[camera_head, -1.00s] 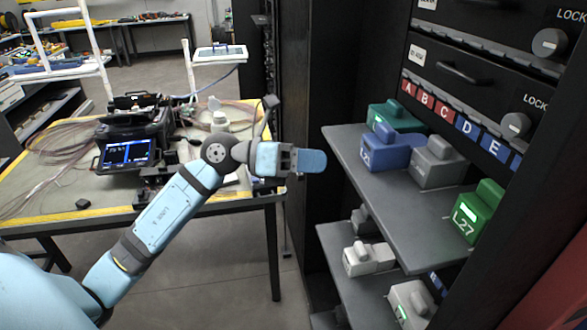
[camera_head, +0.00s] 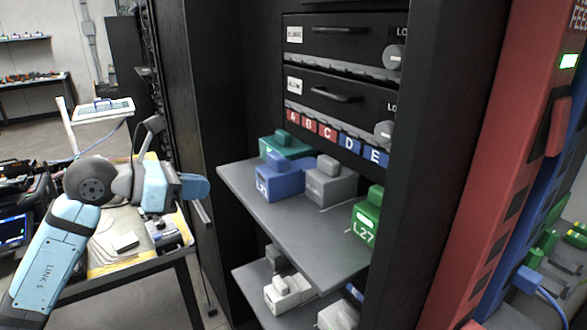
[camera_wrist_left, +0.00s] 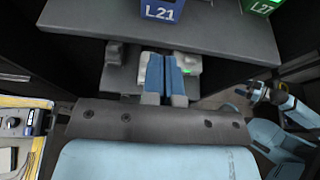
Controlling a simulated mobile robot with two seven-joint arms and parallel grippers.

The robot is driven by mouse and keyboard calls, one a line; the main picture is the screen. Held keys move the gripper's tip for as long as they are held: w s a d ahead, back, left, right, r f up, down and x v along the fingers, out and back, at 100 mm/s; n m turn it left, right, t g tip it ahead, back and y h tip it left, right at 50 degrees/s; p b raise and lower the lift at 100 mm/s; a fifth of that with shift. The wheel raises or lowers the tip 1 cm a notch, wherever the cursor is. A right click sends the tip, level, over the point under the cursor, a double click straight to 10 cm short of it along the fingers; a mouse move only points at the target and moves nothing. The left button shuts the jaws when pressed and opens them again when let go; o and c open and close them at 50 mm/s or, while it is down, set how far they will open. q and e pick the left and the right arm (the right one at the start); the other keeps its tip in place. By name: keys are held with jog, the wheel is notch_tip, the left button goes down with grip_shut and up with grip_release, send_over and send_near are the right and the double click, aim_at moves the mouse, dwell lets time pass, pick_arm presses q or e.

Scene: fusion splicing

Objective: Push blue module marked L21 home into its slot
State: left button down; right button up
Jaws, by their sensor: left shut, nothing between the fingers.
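The blue module marked L21 (camera_head: 284,184) sits upright on the upper grey shelf (camera_head: 300,231), between a teal and a grey module. Its labelled front also shows at the top of the left wrist view (camera_wrist_left: 162,10). My left gripper (camera_head: 196,187) is shut and empty, left of the shelf and apart from the module. Its two blue fingers (camera_wrist_left: 165,76) lie together in the left wrist view, below the shelf edge in the picture. Slots marked A to E run along a label strip (camera_head: 335,137) behind the modules; their openings are largely hidden.
A grey module (camera_head: 330,182), a teal module (camera_head: 285,146) and a green L27 module (camera_head: 367,214) share the shelf. A lower shelf holds white modules (camera_head: 282,293). A black cabinet post (camera_head: 437,150) stands right. My right arm (camera_wrist_left: 275,100) shows in the left wrist view.

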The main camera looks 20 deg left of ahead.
pick_arm(q)
send_near(261, 185)
jog(key=shift+w+d+f, duration=0.8)
jog(key=shift+d+f, duration=0.1)
jog(key=shift+f, duration=0.05)
jog(key=shift+w+d+p, duration=0.5)
jog(key=shift+w+d, duration=1.45)
jog(key=shift+w, duration=0.25)
jog(key=shift+w+d+p, duration=0.5)
jog(key=shift+w+d, duration=1.45)
jog(key=shift+w, duration=0.25)
jog(key=shift+s+a+b, duration=0.35)
jog(key=shift+s+a, duration=1)
jog(key=shift+s, duration=0.15)
jog(key=shift+s+a+b, duration=0.35)
jog(key=shift+s+a, duration=1)
jog(key=shift+s, duration=0.15)
pick_arm(e)
jog(key=shift+d+f, duration=0.1)
